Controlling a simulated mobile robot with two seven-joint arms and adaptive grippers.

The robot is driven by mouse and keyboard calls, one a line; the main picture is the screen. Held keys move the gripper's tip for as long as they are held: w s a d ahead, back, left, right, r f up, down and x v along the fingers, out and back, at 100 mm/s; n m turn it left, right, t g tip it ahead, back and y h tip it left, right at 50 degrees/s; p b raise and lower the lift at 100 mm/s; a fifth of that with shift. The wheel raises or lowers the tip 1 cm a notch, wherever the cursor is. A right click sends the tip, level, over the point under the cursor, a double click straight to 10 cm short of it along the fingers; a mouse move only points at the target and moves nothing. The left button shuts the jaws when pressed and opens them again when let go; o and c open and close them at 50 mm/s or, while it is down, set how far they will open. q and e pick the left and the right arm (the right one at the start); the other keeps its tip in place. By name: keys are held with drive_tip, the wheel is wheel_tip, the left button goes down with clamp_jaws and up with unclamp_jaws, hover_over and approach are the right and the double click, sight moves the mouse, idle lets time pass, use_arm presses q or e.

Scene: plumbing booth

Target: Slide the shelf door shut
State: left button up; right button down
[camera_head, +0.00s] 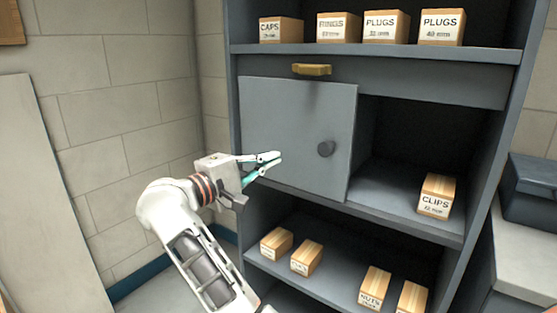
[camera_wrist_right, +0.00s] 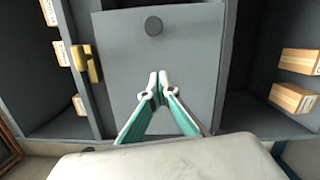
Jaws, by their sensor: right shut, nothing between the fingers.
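The shelf door (camera_head: 290,125) is a grey sliding panel with a dark round knob (camera_head: 326,149). It covers the left part of the middle compartment, and the right part stands open. In the right wrist view the door (camera_wrist_right: 190,60) fills the middle, with its knob (camera_wrist_right: 153,26) near the top. My right gripper (camera_head: 276,160) is in front of the door's lower left part, left of the knob. Its fingertips (camera_wrist_right: 158,82) are together and empty, and they are apart from the knob. Whether they touch the panel I cannot tell. My left gripper is not in view.
A box marked CLIPS (camera_head: 436,196) stands in the open right part of the compartment. A brass handle (camera_head: 312,70) sits above the door. Several boxes stand on the shelves above and below. A dark case (camera_head: 530,190) lies on a counter at right.

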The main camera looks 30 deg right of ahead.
approach(308, 150)
drive_tip(key=d+r, duration=0.2)
drive_tip(key=d, duration=0.2)
drive_tip(key=s, duration=0.2)
drive_tip(key=s+d+r, duration=0.1)
drive_tip(key=shift+p, duration=0.4)
drive_tip(key=shift+s, duration=0.1)
